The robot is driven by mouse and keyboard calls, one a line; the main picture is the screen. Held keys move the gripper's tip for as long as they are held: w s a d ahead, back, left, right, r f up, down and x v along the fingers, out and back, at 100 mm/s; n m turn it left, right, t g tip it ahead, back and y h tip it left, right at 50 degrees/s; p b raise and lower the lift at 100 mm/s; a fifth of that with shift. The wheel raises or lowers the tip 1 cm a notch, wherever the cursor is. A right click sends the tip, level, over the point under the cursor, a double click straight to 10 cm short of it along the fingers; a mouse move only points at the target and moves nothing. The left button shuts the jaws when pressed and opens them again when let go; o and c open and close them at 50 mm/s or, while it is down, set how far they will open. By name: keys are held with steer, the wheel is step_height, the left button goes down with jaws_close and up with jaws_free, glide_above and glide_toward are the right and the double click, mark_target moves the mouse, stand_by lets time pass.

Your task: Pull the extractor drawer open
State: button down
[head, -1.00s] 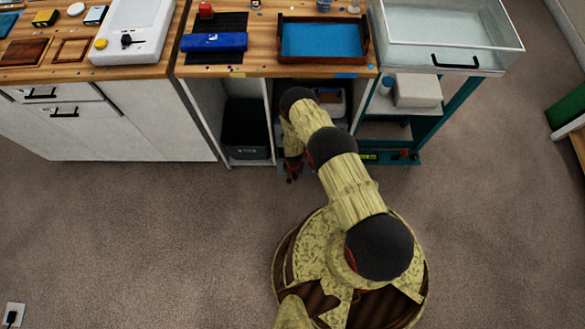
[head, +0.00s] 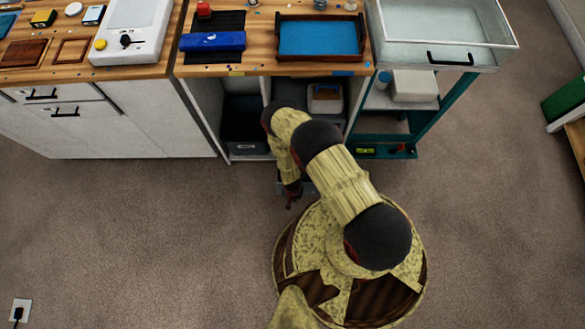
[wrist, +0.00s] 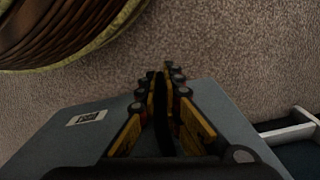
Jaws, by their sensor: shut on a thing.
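The extractor drawer shows in the wrist view as a grey-blue panel (wrist: 60,140) with a small white label. My gripper (wrist: 162,82) lies over it, shut on a dark upright bar that looks like its handle (wrist: 162,125). In the head view my gripper (head: 290,200) is low in front of the bench, close to my base. A small grey part of the drawer (head: 309,188) shows beside it. My arm hides most of the drawer, so how far it stands out is hard to tell.
A teal cart (head: 430,112) stands right. The carpet (head: 140,220) is clear to the left.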

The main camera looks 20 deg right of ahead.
steer(key=shift+s+a, duration=0.3)
steer(key=c, duration=2.2)
jaws_free()
steer(key=shift+o, duration=1.2)
steer(key=shift+w+r, duration=0.15)
steer(key=shift+r, duration=0.15)
steer(key=shift+o, duration=0.2)
step_height(320, 180, up, 11)
steer(key=shift+s+r, duration=0.2)
steer(key=shift+s, duration=0.2)
steer(key=shift+d, duration=0.1)
